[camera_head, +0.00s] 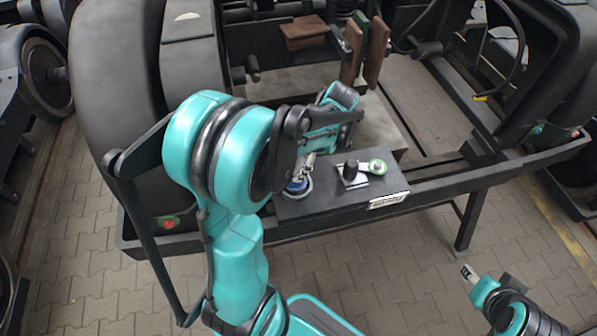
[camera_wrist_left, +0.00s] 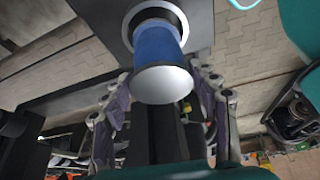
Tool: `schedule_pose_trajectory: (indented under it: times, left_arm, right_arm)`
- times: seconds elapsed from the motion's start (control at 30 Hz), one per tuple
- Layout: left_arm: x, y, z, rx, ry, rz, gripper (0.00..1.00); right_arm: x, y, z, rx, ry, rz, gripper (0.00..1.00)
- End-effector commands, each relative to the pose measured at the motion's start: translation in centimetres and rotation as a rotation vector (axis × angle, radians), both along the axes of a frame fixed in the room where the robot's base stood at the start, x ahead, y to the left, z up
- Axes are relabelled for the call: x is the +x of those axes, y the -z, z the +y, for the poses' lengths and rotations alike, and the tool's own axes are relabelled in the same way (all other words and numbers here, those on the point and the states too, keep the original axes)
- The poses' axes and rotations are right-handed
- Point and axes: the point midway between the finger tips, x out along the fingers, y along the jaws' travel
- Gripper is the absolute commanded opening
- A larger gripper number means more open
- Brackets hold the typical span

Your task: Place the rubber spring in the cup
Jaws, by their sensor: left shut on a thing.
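The rubber spring (camera_wrist_left: 158,55) is a blue cylinder with a pale end face, in the left wrist view. Its far end lies in line with the cup (camera_wrist_left: 181,17), a pale ring around a dark opening; how deep it sits is unclear. My left gripper (camera_wrist_left: 162,82) is shut on the spring, one finger on each side. In the head view my left gripper (camera_head: 308,160) points down at the cup (camera_head: 298,187), a blue and pale round shape on the dark bench block; my arm partly hides this area. My right gripper (camera_head: 467,272) is at lower right, apart and small.
A dark frame rail (camera_head: 490,165) runs along the front. Brown blocks (camera_head: 305,30) stand behind. Paved floor in front is clear.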

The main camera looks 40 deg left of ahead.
Motion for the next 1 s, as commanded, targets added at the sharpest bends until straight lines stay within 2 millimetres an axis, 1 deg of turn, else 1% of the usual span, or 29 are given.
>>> schedule_pose_trajectory:
  times: [0.1,0.2,0.27,0.43,0.57,0.6,0.63,0.67,1.0]
  left_arm:
    - [0.1,2.0,0.0,0.000,0.001,0.001,0.08]
    - [0.0,3.4,0.0,0.000,0.001,0.001,0.08]
    - [0.0,3.6,0.0,0.000,0.001,0.001,0.08]
    - [0.0,3.4,-0.1,0.000,0.001,0.001,0.08]
    - [0.0,3.8,-0.1,0.000,0.001,0.001,0.08]
    - [0.0,3.7,-0.1,0.000,0.001,0.000,0.67]
    - [0.0,3.7,-0.1,0.000,0.001,0.000,0.75]
    - [0.0,3.7,-0.1,0.000,0.001,0.000,0.80]
    - [0.0,3.4,-0.1,0.000,0.001,0.000,0.80]
  right_arm:
    - [0.0,1.0,0.0,0.000,0.000,0.000,0.43]
    - [0.0,1.6,0.0,0.000,0.000,0.000,0.43]
    - [0.0,1.6,0.0,0.000,0.000,0.000,0.43]
    - [0.0,1.4,0.0,0.000,0.000,0.000,0.43]
    - [0.0,1.7,0.0,0.000,0.000,0.000,0.43]
    - [0.0,1.7,0.0,0.000,0.000,0.000,0.43]
    - [0.0,1.6,0.0,0.000,0.000,0.000,0.43]
    - [0.0,1.6,0.0,0.000,0.000,0.000,0.43]
    - [0.0,1.4,0.0,0.000,0.000,0.000,0.43]
